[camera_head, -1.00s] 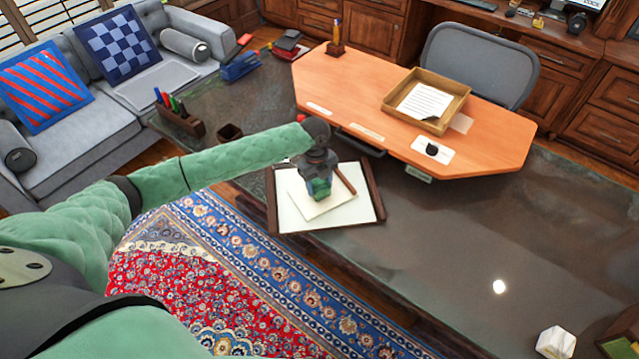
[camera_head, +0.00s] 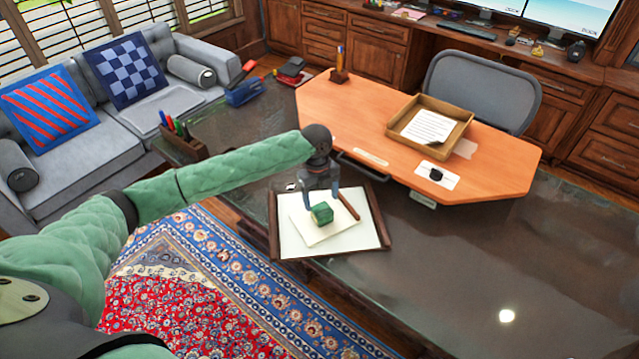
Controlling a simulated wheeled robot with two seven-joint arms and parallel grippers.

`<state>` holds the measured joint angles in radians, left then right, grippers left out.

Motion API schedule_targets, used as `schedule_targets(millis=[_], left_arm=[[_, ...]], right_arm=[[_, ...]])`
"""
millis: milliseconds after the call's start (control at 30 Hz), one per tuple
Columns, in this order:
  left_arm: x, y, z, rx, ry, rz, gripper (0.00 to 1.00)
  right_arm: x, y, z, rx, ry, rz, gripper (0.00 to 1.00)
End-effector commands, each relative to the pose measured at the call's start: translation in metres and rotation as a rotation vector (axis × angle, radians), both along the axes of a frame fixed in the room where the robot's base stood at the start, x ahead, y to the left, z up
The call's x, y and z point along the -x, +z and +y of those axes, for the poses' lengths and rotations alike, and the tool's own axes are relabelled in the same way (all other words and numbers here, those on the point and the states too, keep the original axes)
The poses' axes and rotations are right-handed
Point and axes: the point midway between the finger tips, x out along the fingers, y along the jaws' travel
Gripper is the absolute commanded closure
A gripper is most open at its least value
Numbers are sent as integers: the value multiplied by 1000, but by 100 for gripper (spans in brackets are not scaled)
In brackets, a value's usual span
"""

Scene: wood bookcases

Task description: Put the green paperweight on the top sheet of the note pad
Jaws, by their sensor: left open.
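The green paperweight (camera_head: 321,213) rests on a small pale sheet or pad (camera_head: 318,234), which I take to be the note pad. That pad lies at an angle on a larger white blotter (camera_head: 345,243) with dark wooden side rails. My left gripper (camera_head: 321,198) points down just above and behind the paperweight. Its fingers are apart and a gap shows between them. The paperweight's top and front are in plain view. Whether a finger still touches it I cannot tell. My right gripper is out of view.
A brown stick-like item (camera_head: 349,207) lies on the blotter beside the pad. An orange desk section (camera_head: 480,197) behind holds a wooden tray (camera_head: 462,137) with paper. A pen holder (camera_head: 183,140) stands to the left. The dark desktop (camera_head: 470,260) to the right is mostly clear.

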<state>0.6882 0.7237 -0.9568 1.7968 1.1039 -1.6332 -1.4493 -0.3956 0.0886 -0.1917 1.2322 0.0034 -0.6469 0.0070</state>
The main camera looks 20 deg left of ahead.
Motion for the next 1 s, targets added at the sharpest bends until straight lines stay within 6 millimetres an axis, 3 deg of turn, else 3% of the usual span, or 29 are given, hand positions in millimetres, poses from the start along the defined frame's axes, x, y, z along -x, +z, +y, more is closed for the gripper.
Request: schedule_targets(millis=[433, 1000], left_arm=[[-7, 60, 7, 0, 1, -2, 27], [-7, 70, 8, 1, 1, 0, 27]], right_arm=[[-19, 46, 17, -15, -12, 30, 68], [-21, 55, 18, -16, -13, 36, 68]])
